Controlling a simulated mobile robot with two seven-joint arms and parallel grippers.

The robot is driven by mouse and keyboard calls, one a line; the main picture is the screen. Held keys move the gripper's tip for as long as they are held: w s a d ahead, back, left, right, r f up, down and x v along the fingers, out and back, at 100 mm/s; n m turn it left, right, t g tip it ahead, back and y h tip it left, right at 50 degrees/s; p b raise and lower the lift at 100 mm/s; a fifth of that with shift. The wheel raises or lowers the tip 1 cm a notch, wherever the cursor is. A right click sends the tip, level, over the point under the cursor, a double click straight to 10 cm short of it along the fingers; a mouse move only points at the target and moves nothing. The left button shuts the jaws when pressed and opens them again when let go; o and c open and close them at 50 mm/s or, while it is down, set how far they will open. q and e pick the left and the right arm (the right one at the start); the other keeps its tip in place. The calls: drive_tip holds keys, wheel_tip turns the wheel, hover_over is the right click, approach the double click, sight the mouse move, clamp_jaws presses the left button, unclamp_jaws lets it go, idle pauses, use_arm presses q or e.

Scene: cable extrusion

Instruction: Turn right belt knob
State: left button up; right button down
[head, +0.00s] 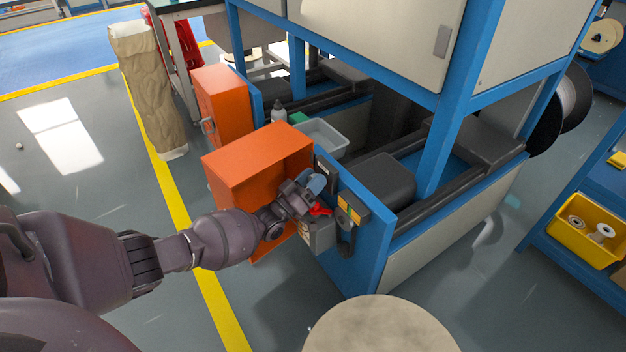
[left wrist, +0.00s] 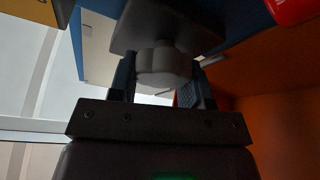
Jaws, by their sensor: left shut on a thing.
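My left gripper (head: 298,197) reaches in from the left to the front panel of the blue machine frame (head: 362,245). In the left wrist view its two fingers (left wrist: 160,82) are shut on a pale grey lobed knob (left wrist: 163,62), one finger on each side. The knob sits on a dark block (left wrist: 165,25). In the head view the gripper hides the knob. A red handle (head: 321,209) and a grey box (head: 318,236) are just beside and below the gripper. My right gripper is not in view.
An open orange cabinet (head: 250,165) stands close to the left of the gripper. A second orange box (head: 222,100) is behind it. A round beige top (head: 380,325) is at the bottom. A yellow bin (head: 590,245) sits on a blue shelf at right.

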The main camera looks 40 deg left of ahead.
use_arm(q)
drive_tip(key=o, duration=0.9)
drive_tip(key=p+v, duration=0.1)
drive_tip(key=v, duration=0.9)
drive_tip(key=shift+s+f, duration=0.15)
drive_tip(key=shift+s, duration=0.2)
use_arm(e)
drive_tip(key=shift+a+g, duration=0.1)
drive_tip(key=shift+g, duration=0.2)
